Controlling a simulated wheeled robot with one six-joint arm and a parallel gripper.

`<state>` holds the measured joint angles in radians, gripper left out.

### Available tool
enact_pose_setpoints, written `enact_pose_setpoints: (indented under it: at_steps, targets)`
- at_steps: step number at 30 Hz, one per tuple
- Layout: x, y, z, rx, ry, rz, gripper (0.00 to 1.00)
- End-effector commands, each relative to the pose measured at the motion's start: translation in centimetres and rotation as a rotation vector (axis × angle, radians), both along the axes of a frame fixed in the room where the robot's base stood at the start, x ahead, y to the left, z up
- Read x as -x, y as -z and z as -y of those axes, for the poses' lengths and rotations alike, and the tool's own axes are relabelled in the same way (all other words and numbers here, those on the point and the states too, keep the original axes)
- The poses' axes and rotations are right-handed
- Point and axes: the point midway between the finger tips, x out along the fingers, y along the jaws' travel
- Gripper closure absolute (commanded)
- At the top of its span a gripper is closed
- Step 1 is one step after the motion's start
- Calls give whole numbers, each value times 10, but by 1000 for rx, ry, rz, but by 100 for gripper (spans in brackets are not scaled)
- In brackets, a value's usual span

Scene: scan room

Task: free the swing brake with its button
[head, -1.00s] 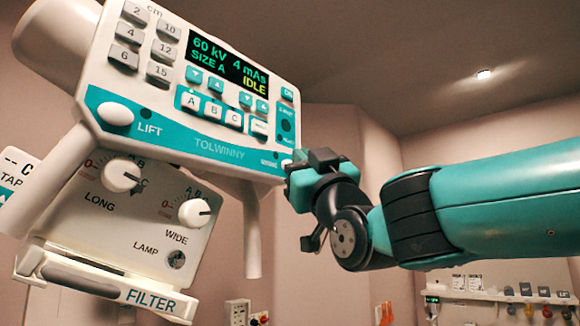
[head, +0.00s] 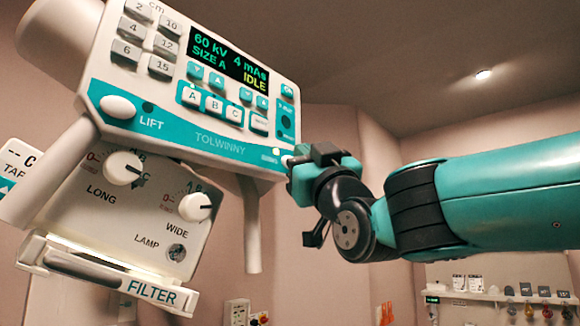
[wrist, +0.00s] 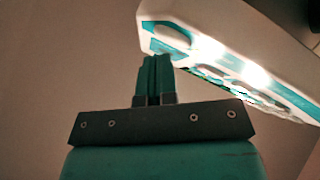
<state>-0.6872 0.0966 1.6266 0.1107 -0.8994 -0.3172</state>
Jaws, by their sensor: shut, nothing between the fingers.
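The white tube-head unit has a control panel (head: 220,147) with a teal lower band. My gripper (head: 291,170) is at the panel's lower right corner, its fingers shut and empty. Small, unreadable lettering and a pale spot show beside it, and my gripper covers part of that corner.
A white LIFT button (head: 118,107) is at the panel's left. Knobs LONG (head: 123,168) and WIDE (head: 195,206), a FILTER slot (head: 150,291) and a hanging handle (head: 252,230) are below. The display (head: 229,62) reads IDLE.

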Motion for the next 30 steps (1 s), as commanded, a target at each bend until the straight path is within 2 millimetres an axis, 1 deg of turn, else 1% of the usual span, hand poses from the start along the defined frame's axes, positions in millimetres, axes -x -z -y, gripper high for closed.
enact_pose_setpoints:
  at_steps: [1,4,14,22,30]
  targets:
    - [2,3,3,-1,0,1,100]
    - [4,2,5,-1,0,2,100]
    - [5,1,7,-1,-1,1,100]
    - [21,4,27,-1,0,2,100]
    - [34,2,44,-2,0,1,100]
